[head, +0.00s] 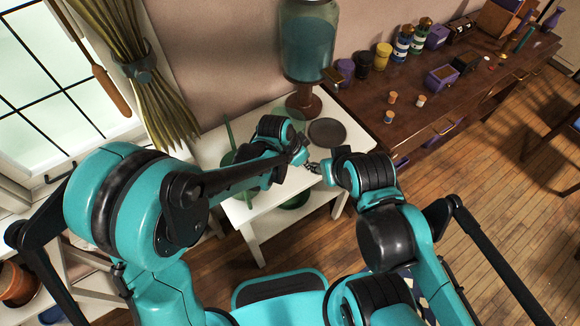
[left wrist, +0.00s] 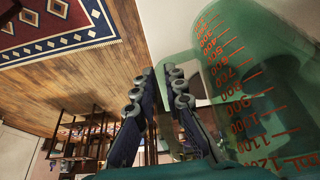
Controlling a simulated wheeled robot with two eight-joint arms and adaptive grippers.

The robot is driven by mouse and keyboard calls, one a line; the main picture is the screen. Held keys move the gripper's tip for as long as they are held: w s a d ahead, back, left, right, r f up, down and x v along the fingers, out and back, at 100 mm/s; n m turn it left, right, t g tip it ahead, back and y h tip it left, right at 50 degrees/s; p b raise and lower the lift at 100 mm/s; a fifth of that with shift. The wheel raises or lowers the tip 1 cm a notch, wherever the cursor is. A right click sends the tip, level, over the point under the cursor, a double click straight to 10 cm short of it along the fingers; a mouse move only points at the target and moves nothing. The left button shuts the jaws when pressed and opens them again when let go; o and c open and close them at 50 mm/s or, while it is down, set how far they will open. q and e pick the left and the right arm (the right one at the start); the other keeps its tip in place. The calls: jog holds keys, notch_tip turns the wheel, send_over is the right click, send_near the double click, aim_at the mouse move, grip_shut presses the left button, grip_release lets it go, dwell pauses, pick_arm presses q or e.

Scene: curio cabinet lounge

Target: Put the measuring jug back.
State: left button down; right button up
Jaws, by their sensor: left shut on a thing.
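The measuring jug (left wrist: 250,85) is see-through green with red scale marks and fills the right of the left wrist view. Its low marks are at the far end and its high marks are close to the camera. My left gripper (left wrist: 158,88) is shut on the jug at its handle side, beside the body. In the head view my left gripper (head: 305,161) is over the front right of a small white table (head: 263,212). My arms hide much of the jug there. My right arm reaches to the same spot from the right; its fingers cannot be made out clearly.
A round dark disc (head: 327,132) lies on the white table beside a large glass dispenser (head: 307,45). Green items (head: 232,157) stand at the table's left. A long wooden sideboard (head: 415,105) with jars and boxes runs right. Wooden floor (head: 480,190) is open in front.

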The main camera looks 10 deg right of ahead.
pick_arm(q)
jog(key=shift+w+a+f, duration=0.15)
jog(key=shift+a+f, duration=0.05)
jog(key=shift+a, duration=0.05)
notch_tip(320, 180, down, 4)
jog(key=b, duration=0.3)
jog(key=shift+f, duration=0.1)
jog(key=shift+a, duration=0.1)
jog(key=c, duration=2)
grip_release()
jog(key=o, duration=0.4)
